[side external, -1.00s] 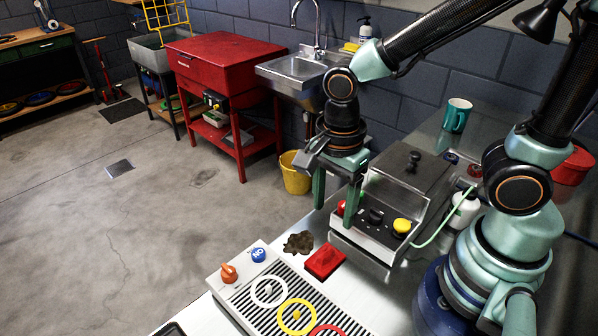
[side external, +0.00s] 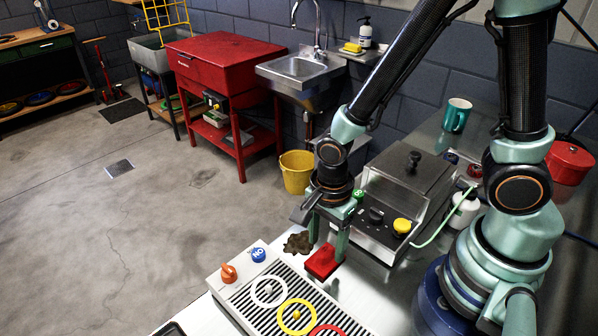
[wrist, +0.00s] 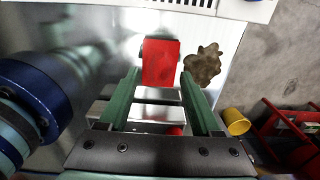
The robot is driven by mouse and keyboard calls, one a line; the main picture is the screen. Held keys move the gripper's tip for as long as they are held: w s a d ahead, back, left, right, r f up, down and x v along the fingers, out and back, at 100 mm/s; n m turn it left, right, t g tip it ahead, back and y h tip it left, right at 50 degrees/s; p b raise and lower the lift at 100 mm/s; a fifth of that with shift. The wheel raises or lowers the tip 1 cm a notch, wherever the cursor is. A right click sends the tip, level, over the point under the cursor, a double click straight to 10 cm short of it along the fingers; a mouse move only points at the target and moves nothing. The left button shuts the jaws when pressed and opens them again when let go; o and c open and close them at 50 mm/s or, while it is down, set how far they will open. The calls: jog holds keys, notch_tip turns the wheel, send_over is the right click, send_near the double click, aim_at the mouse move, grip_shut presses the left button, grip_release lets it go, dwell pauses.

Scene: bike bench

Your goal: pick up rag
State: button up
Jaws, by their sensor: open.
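The rag appears to be the dark brown crumpled piece (side external: 296,243) on the metal bench, left of and touching or very close to my gripper's left finger in the side view. In the wrist view the brown piece (wrist: 203,65) lies just beyond and right of the right fingertip. My gripper (side external: 327,247) points down, open and empty, above the bench. In the wrist view its green fingers (wrist: 160,80) straddle the line of a red block (wrist: 161,62), which lies ahead of the gap. I cannot tell the exact fingertip height.
The red block (side external: 320,264) sits right beside the brown piece. A slotted panel (side external: 262,285) with knobs and coloured rings is in front. A metal box with a yellow button (side external: 402,226) stands behind right. The bench edge and floor are to the left, with a yellow bucket (side external: 297,178).

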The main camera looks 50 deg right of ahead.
jog(key=shift+f, duration=0.8)
grip_shut()
jog(key=shift+r, duration=0.15)
